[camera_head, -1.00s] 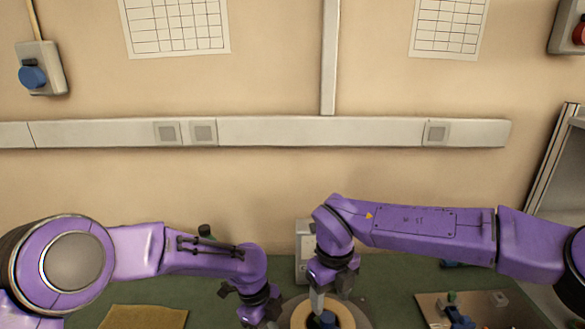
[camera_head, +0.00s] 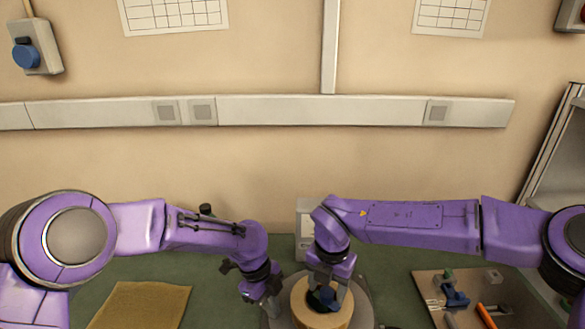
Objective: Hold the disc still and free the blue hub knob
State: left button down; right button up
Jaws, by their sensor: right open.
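A tan disc (camera_head: 335,318) lies on a round grey plate (camera_head: 364,310) at the bottom centre of the head view. The blue hub knob (camera_head: 326,296) sits at its middle, partly hidden by my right gripper. My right gripper (camera_head: 328,293) points down over the disc's centre, open, with its fingers at the knob. I cannot tell whether the fingers touch it. My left gripper (camera_head: 268,303) points down beside the disc's left edge. Whether it touches the disc, and how far its jaws are apart, is not clear.
A mustard mat (camera_head: 143,306) lies on the green table at left. At right a tray (camera_head: 428,284) holds a blue tool (camera_head: 455,292) and an orange-handled one (camera_head: 486,315). A pale box (camera_head: 304,240) stands behind the disc.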

pick_arm(q)
jog(key=shift+s+f, duration=0.15)
jog(key=shift+f, duration=0.1)
pick_arm(e)
jog(key=shift+f, duration=0.25)
jog(key=m, duration=0.2)
jog(key=shift+m, duration=0.3)
jog(key=m, duration=1.1)
jog(key=shift+m, duration=0.3)
jog(key=m, duration=0.4)
jog(key=shift+m, duration=0.4)
jog(key=shift+f, duration=0.4)
